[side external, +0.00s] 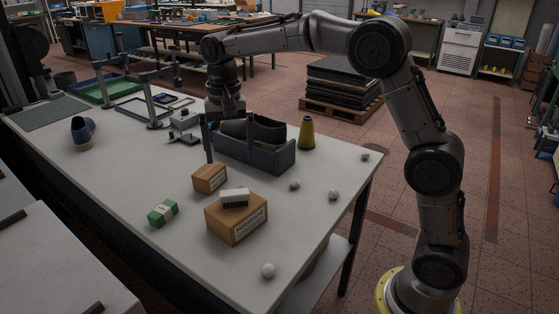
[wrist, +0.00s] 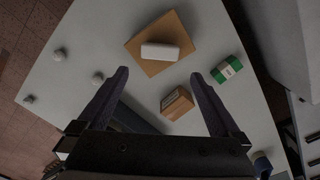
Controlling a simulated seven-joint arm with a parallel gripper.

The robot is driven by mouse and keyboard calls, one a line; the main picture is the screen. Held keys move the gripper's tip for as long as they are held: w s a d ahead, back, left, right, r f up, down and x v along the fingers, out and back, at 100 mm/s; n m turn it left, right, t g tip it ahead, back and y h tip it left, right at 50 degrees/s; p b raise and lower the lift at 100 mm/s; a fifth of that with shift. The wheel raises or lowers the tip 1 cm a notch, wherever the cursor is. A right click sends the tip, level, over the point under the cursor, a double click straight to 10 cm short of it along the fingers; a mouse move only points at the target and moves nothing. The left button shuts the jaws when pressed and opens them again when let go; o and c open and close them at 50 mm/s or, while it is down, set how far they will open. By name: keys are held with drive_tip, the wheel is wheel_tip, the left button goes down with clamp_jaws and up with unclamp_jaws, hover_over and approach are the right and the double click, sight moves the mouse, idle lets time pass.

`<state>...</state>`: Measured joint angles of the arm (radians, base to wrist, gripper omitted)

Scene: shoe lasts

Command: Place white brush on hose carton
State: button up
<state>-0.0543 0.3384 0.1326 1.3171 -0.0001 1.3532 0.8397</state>
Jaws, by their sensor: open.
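The white brush (side external: 235,197), a white block with a dark underside, rests on top of the larger brown hose carton (side external: 222,222), which has printing on its side. In the wrist view the brush (wrist: 160,52) lies across the carton's top (wrist: 178,25), with cardboard showing around it. My gripper (wrist: 158,75) is open, its two dark fingers wide apart with nothing between the tips. It is apart from the brush. In the side view it hangs by the dark grey bin, farther back on the table than the carton.
A smaller brown carton (side external: 209,178) and a green-and-white pack (side external: 162,212) stand near the hose carton. The dark grey bin (side external: 268,162) holds dark shoe-shaped items. A yellow cone (side external: 307,133) and several whitish balls sit to the right.

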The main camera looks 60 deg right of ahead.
drive_tip(key=s+d+r+n+t, duration=0.1)
drive_tip(key=s+r+n+t, duration=0.15)
drive_tip(key=s, duration=0.75)
drive_tip(key=s+d+r+n+t, duration=0.1)
drive_tip(key=s+r+n, duration=0.2)
drive_tip(key=s, duration=0.7)
drive_tip(key=s+f+n+t, duration=0.2)
drive_tip(key=s+f, duration=0.3)
drive_tip(key=s, duration=0.4)
drive_tip(key=shift+s+d+f+n, duration=0.2)
drive_tip(key=shift+s+d+n, duration=0.1)
drive_tip(key=shift+n, duration=0.45)
